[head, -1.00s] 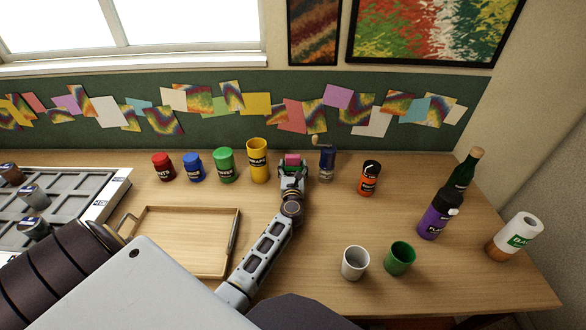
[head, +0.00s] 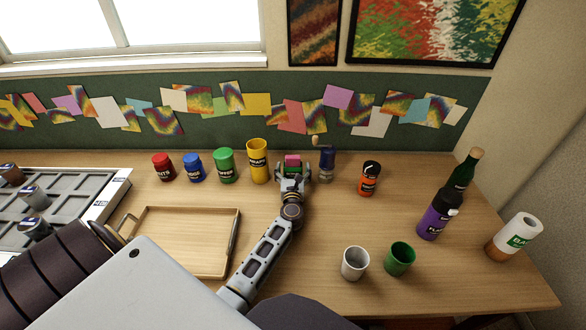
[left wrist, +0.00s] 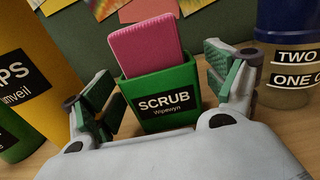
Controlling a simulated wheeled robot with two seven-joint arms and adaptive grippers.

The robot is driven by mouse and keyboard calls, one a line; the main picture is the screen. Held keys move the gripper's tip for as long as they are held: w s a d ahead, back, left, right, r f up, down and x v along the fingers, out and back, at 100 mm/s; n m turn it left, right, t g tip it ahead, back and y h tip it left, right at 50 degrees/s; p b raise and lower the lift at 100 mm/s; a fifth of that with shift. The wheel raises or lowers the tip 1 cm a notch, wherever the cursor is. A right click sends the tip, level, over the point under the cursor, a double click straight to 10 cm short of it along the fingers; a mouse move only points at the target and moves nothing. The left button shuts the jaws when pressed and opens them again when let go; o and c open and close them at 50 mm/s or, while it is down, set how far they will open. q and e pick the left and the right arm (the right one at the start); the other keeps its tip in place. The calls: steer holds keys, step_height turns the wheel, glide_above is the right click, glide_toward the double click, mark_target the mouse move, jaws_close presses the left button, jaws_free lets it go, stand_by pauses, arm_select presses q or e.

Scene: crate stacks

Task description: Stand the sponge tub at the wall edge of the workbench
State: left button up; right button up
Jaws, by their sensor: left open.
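The sponge tub is a small green box labelled SCRUB with a pink sponge in it (head: 292,160). It stands upright at the back of the workbench (head: 330,215), close to the green board along the wall. It also shows large in the left wrist view (left wrist: 164,98). My left gripper (head: 293,172) is open, with one finger on each side of the tub. In the left wrist view there are gaps between both fingers and the tub's sides. The tub's base is partly hidden by the gripper in the head view. My right gripper is not in view.
Green (head: 224,165), blue (head: 193,167) and red (head: 163,167) jars stand farther left. An orange jar (head: 369,179) is to the right. A wooden tray (head: 185,242) lies in front.

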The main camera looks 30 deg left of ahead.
arm_select(q)
steer(key=shift+v, duration=5.45)
